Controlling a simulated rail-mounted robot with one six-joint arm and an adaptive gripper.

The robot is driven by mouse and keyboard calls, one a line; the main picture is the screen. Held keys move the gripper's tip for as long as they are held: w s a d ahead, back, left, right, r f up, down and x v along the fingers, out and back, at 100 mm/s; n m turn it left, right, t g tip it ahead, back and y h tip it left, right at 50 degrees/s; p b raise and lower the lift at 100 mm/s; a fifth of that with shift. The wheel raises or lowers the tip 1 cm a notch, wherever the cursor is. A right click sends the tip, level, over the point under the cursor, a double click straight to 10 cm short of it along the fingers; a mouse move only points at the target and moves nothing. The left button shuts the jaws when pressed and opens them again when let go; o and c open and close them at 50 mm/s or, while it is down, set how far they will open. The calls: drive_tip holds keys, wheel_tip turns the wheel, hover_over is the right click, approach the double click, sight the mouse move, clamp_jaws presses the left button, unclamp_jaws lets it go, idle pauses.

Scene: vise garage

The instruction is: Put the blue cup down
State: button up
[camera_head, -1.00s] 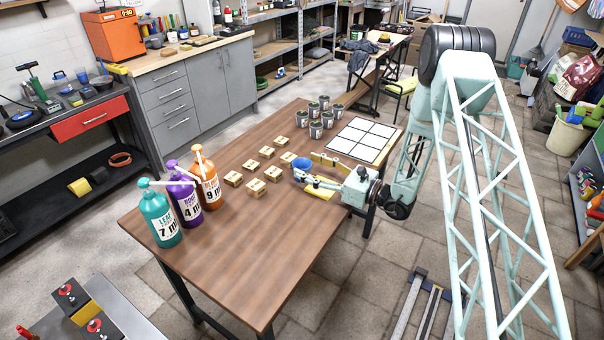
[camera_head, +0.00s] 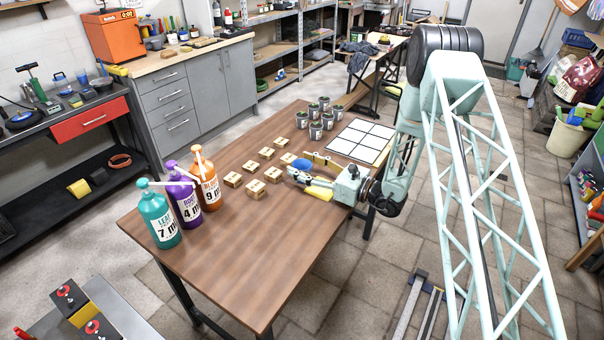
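The blue cup (camera_head: 301,164) is on or just above the wooden table (camera_head: 240,262), right of the wooden blocks. It is small in this view and partly hidden behind my gripper's fingers. My gripper (camera_head: 297,175) reaches in from the right, low over the table, with its fingertips at the cup's near side. I cannot tell whether the fingers are closed on the cup or apart from it, nor whether the cup's base touches the table.
Several wooden blocks (camera_head: 256,189) lie left of the cup. Several grey cans (camera_head: 315,131) and a white grid board (camera_head: 361,140) are behind. Three bottles (camera_head: 160,219) stand at the left. The table's front is clear.

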drive_tip(key=c, duration=0.7)
drive_tip(key=shift+c, duration=0.2)
drive_tip(key=shift+r+p, duration=0.55)
drive_tip(key=shift+r, duration=1.1)
drive_tip(key=shift+s+d+r, duration=0.2)
drive_tip(key=shift+s, duration=0.05)
drive_tip(key=s+d+r+p, duration=0.1)
drive_tip(key=s+d+p, duration=0.1)
drive_tip(key=s+d, duration=0.8)
drive_tip(key=shift+s+r, duration=0.15)
drive_tip(key=shift+s, duration=0.6)
drive_tip(key=shift+d, duration=0.1)
